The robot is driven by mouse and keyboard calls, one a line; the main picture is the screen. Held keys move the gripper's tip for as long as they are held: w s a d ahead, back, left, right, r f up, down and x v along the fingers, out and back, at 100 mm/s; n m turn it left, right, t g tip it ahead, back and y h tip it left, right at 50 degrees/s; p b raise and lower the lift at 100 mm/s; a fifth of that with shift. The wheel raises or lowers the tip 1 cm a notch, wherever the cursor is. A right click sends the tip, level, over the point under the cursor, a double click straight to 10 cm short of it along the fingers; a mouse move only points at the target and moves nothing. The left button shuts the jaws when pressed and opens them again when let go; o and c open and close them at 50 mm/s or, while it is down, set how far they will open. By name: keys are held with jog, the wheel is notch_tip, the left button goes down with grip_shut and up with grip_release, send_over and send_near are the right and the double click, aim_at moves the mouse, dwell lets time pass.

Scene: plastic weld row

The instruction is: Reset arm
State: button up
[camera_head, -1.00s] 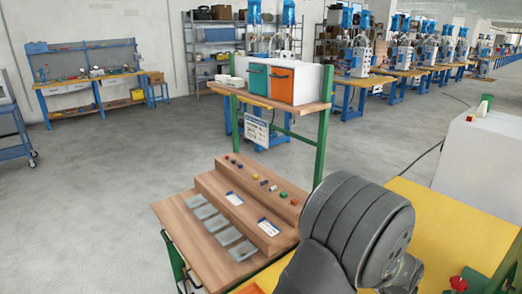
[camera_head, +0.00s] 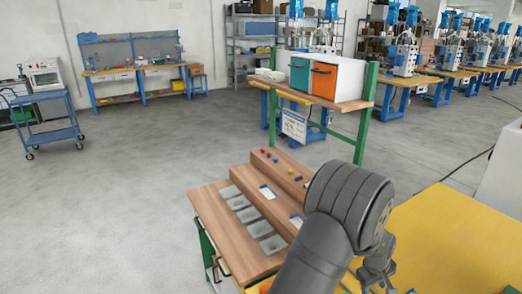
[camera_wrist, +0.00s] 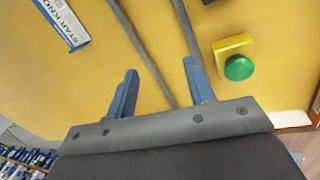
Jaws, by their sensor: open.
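My arm, dark grey, reaches up from the bottom of the head view and bends over the yellow table (camera_head: 450,235). My gripper (camera_head: 380,275) is partly seen there, below the wrist, over the yellow surface. In the wrist view my gripper (camera_wrist: 160,88) shows two blue fingers set well apart. The gap between them holds nothing. Beyond the fingers lies the yellow surface (camera_wrist: 100,85), with dark grey bars crossing it.
A green button (camera_wrist: 239,68) on a yellow box and a "STAR KNOB" label (camera_wrist: 66,22) show beyond the fingers. Left of my arm is a stepped wooden bench (camera_head: 215,205) with small coloured parts and grey plates (camera_head: 259,229). Behind it stand teal (camera_head: 300,76) and orange (camera_head: 324,81) bins.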

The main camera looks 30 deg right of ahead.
jog(key=w, duration=1.3)
jog(key=shift+w, duration=0.35)
jog(key=shift+w+a+r, duration=0.15)
jog(key=shift+a+r, duration=0.1)
jog(key=shift+r, duration=0.75)
jog(key=shift+w+a+r, duration=0.1)
jog(key=shift+a+r, duration=0.1)
jog(key=shift+r, duration=0.8)
